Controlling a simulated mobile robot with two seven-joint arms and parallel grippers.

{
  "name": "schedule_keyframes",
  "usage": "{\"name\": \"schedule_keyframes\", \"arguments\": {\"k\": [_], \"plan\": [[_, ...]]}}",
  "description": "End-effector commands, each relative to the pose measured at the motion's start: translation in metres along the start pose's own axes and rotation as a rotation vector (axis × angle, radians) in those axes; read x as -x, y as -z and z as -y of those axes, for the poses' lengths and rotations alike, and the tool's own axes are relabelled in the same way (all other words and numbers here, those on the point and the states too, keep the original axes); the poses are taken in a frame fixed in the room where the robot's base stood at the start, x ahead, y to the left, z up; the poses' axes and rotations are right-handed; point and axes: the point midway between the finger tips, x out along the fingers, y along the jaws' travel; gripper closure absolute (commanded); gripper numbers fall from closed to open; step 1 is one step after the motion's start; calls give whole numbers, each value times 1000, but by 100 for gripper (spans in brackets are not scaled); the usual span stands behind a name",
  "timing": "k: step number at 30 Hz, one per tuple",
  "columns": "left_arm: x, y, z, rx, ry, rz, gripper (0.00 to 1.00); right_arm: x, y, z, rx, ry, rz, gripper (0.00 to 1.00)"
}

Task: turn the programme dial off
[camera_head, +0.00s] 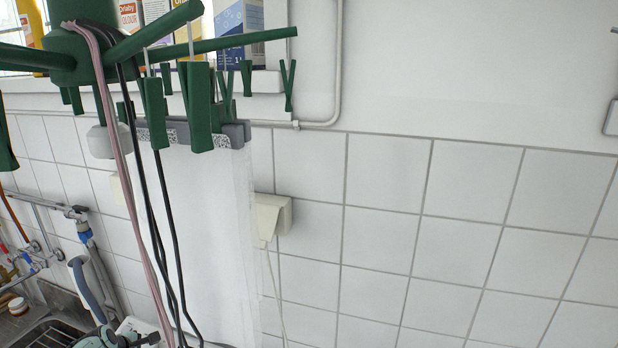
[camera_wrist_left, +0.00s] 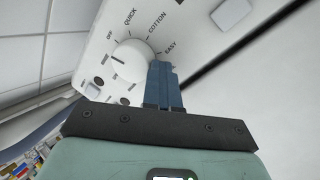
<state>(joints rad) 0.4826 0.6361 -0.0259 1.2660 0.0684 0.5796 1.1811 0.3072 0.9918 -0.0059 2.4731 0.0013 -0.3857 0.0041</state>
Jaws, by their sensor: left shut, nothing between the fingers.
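The programme dial (camera_wrist_left: 130,63) is a round white knob on a white control panel in the left wrist view. OFF, QUICK, COTTON and EASY are printed around it; I cannot tell which mark it points to. My left gripper (camera_wrist_left: 162,68) is shut and empty, with its blue fingers together just right of the dial, overlapping its right edge in the picture. I cannot tell whether they touch it. In the head view, only a teal part of my left arm shows at the bottom left; the dial cannot be made out there. My right gripper is in neither view.
A green hanging airer (camera_head: 75,52) with clips, cords and a white cloth (camera_head: 195,230) blocks much of the left head view. A sink (camera_head: 40,335) is at lower left, with a tap (camera_head: 75,212) above. A white socket box (camera_head: 271,216) is on the tiled wall.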

Motion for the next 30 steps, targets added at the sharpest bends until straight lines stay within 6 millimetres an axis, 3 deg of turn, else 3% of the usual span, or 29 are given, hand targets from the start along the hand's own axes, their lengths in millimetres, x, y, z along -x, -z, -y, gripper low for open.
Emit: {"name": "schedule_keyframes", "arguments": {"k": [20, 30], "plan": [[3, 7, 8, 2, -1, 0, 100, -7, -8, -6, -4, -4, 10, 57], [39, 6, -4, 0, -4, 0, 100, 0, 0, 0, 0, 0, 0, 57]]}}
